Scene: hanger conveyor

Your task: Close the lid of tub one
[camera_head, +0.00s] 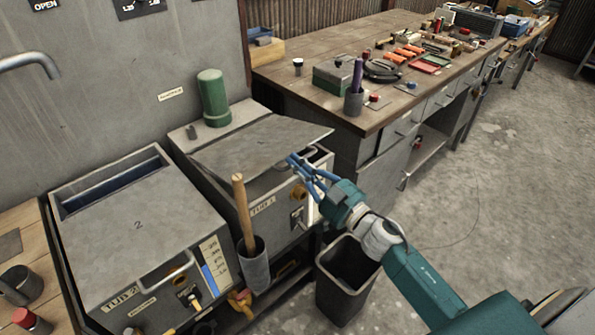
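Tub one, labelled TUB 1 (263,205), is a grey box in the middle, right of tub two. Its flat grey lid (255,143) lies over the top at a slant to the box. The lid's right corner stands out above the tub's front, with a gap under it, so it does not look flush. My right gripper (293,162), with blue fingers, is at the front edge near the handle. I cannot tell whether it touches the lid or how far its fingers are apart. My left gripper is out of view.
Tub two (140,235) stands at the left with its own lid and handle. A holder (254,265) with a wooden stick stands in front of tub one. A dark bin (345,280) is below my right arm. A cluttered workbench (330,60) is behind; open floor lies right.

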